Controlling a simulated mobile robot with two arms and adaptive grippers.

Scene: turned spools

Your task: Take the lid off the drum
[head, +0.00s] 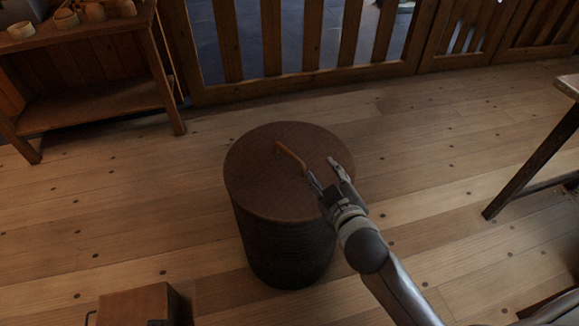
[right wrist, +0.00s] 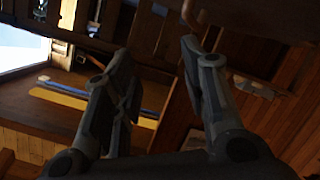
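The drum (head: 285,245) is a dark, upright cylinder standing on the plank floor. Its round brown lid (head: 255,185) lies flat on top, covering it. An orange-brown bar handle (head: 291,157) shows on the lid. My right gripper (head: 322,172) is over the right part of the lid, just right of the handle's near end. Its fingers are spread, with no object visible between them; whether the left finger touches the handle I cannot tell. In the right wrist view the gripper (right wrist: 152,60) also shows its fingers apart. My left gripper is not in view.
A wooden shelf unit (head: 95,103) with several small turned pieces stands at the back left. A slatted wooden railing (head: 300,87) runs along the back. A table (head: 535,165) is at the right edge, a wooden box (head: 135,306) at the front left. Floor around the drum is clear.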

